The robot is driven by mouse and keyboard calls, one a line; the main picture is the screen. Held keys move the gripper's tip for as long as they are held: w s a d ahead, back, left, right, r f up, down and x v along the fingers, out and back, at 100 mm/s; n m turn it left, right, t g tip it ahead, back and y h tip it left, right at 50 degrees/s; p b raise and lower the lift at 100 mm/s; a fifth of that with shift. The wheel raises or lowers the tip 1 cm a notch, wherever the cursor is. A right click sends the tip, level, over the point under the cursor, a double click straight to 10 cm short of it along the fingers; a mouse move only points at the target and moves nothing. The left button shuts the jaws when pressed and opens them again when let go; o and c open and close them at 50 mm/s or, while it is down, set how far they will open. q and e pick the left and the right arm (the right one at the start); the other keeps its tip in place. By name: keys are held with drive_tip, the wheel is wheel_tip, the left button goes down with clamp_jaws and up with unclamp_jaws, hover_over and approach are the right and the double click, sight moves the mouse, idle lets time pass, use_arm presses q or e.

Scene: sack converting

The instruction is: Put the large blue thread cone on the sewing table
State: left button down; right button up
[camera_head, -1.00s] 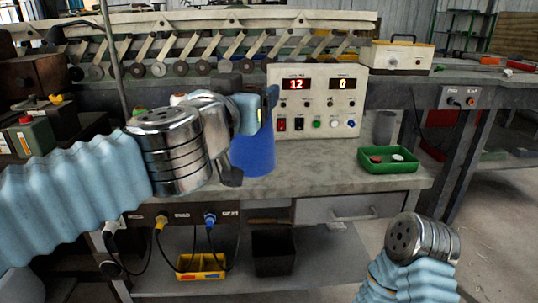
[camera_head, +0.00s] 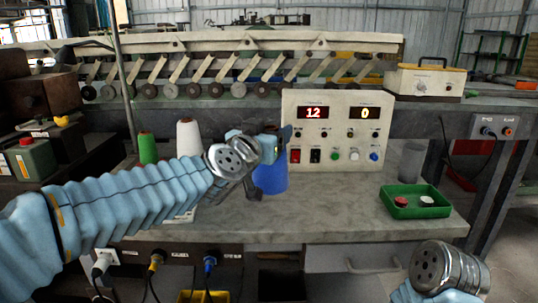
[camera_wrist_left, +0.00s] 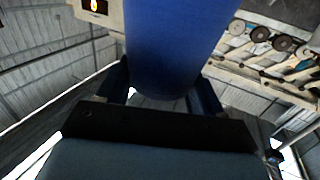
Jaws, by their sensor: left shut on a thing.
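The large blue thread cone (camera_head: 270,179) is upright in front of the control box, over the grey top of the sewing table (camera_head: 330,218). My left gripper (camera_head: 272,148) is shut on its upper part, and my wrist hides some of its left side. I cannot tell whether its base touches the tabletop. In the left wrist view the blue cone (camera_wrist_left: 172,45) fills the middle between the two dark fingers (camera_wrist_left: 160,95). Of my right arm only the wrist shows at the lower right; its gripper is out of view.
A control box (camera_head: 337,130) with red displays stands behind the cone. A green thread cone (camera_head: 147,148) and a white one (camera_head: 188,138) stand to the left. A green tray (camera_head: 415,203) with small round pieces and a grey cup (camera_head: 411,161) are at right. The front middle tabletop is clear.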

use_arm(q)
drive_tip(key=shift+w+a+f+b, duration=0.1)
drive_tip(key=shift+w+f+b, duration=0.3)
drive_tip(key=shift+f, duration=0.6)
drive_tip(key=shift+w+f+b, duration=0.25)
drive_tip(key=shift+w+f, duration=0.25)
drive_tip(key=shift+f, duration=0.5)
drive_tip(key=shift+w+a+f+b, duration=0.1)
drive_tip(key=shift+w+f+b, duration=0.3)
drive_tip(key=shift+f, duration=0.6)
drive_tip(key=shift+d, duration=0.1)
drive_tip(key=shift+f, duration=0.2)
drive_tip(key=shift+c, duration=0.8)
unclamp_jaws()
drive_tip(key=shift+s+r, duration=0.1)
drive_tip(key=shift+s, duration=0.1)
drive_tip(key=v, duration=1.1)
drive_tip(key=shift+s+a, duration=0.2)
drive_tip(key=shift+s, duration=0.1)
